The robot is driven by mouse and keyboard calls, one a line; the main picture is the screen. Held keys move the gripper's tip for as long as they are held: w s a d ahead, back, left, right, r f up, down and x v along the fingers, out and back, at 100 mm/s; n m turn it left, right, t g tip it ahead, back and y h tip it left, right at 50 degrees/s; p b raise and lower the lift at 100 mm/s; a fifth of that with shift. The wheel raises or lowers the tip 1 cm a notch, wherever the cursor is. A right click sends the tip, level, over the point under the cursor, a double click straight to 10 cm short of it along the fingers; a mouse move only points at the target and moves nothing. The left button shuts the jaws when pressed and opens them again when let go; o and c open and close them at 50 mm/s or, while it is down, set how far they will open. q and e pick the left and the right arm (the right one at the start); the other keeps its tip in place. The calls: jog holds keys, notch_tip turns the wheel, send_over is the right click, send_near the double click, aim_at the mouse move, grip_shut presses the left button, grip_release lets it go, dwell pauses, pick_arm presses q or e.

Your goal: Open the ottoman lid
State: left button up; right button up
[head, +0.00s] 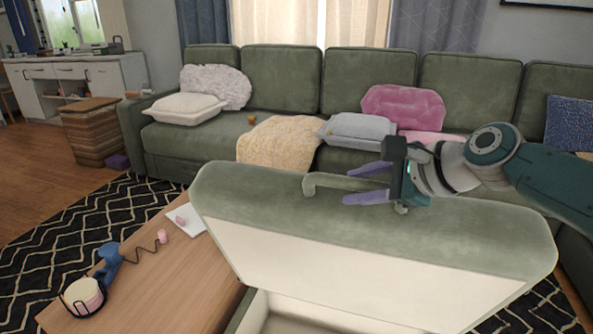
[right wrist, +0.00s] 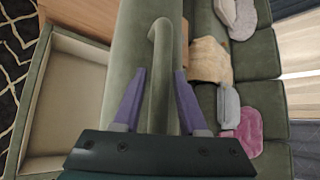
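The green ottoman lid (head: 270,200) stands raised and steeply tilted, its cream underside (head: 330,270) facing me. A bar handle (head: 325,183) sticks out at its upper edge and also shows in the right wrist view (right wrist: 160,60). My right gripper (head: 348,184) reaches in from the right, its two purple fingers on either side of the handle. In the right wrist view the fingers (right wrist: 160,85) are apart, with visible gaps beside the handle. The open ottoman box (right wrist: 38,95) shows its pale inside. My left gripper is not in view.
A wooden table (head: 165,280) at the left holds a wire-framed cup (head: 84,297), a blue object (head: 108,262) and a paper (head: 190,220). A green sectional sofa (head: 280,80) with cushions and a blanket (head: 280,145) stands behind the lid. A wicker basket (head: 95,135) is farther left.

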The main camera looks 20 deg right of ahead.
jog(key=shift+o, duration=1)
jog(key=p+v, duration=0.5)
jog(key=v, duration=0.5)
jog(key=shift+a, duration=0.1)
